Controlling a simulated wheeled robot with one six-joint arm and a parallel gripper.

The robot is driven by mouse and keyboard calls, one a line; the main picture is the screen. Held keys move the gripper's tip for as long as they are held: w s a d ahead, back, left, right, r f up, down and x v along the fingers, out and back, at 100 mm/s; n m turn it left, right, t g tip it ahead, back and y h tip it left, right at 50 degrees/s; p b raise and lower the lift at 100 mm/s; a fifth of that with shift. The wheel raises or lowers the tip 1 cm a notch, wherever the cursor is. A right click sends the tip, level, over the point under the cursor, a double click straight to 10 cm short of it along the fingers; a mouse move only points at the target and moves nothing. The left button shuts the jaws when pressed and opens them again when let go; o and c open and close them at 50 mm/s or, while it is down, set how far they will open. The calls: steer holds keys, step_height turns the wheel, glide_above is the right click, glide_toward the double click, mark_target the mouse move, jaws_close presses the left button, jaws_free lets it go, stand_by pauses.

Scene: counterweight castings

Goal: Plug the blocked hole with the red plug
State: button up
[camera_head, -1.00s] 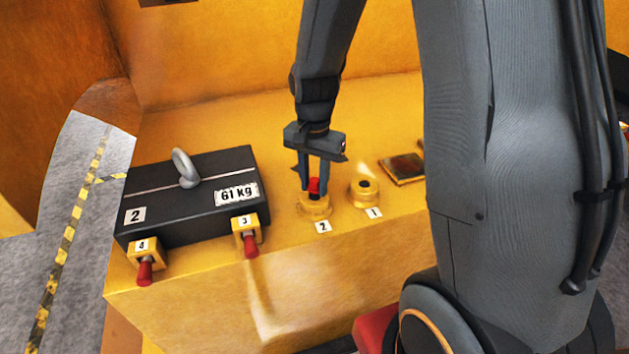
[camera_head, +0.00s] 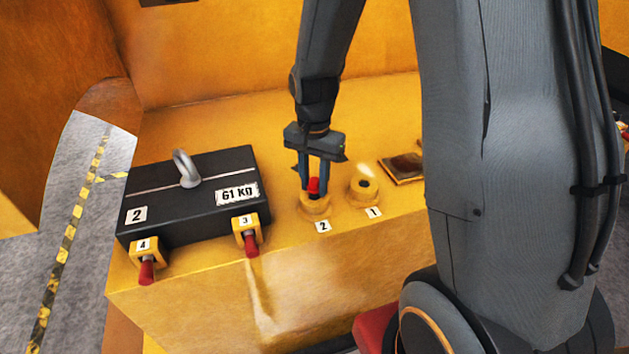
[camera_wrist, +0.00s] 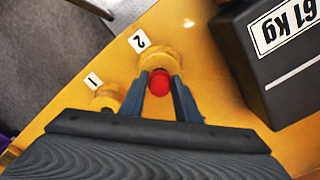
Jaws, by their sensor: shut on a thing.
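The red plug (camera_head: 313,186) is between the fingers of my gripper (camera_head: 314,188), which is shut on it. In the wrist view the red plug (camera_wrist: 159,83) shows as a round red top between the two blue-grey fingertips (camera_wrist: 159,88). It is right at the yellow round boss labelled 2 (camera_head: 315,207); how deep it sits in the hole is hidden by the fingers. The boss labelled 1 (camera_head: 364,192) stands to its right, with a dark hole in its top and nothing in it.
A black casting marked 2 and 61 kg (camera_head: 187,200), with a ring on top, lies left of my gripper. Yellow blocks labelled 4 (camera_head: 145,251) and 3 (camera_head: 246,232) at its front hold red-ended pins. A dark plate (camera_head: 404,167) lies behind boss 1.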

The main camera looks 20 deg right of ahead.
mark_target(314, 180)
steer(key=shift+f+b, duration=0.35)
steer(key=shift+f, duration=0.45)
steer(key=o, duration=1.1)
steer(key=shift+r, duration=0.1)
steer(key=shift+r+b, duration=1.1)
steer(key=shift+r, duration=2.7)
steer(key=s+f+n+b, duration=0.3)
steer(key=s+f+n, duration=0.1)
steer(key=s+f+n+t+b, duration=0.1)
steer(key=s+f+n+b, duration=0.2)
steer(key=s+f+n, duration=0.1)
steer(key=shift+s+f+n, duration=0.15)
steer(key=shift+s+n, duration=0.25)
steer(key=shift+s, duration=0.15)
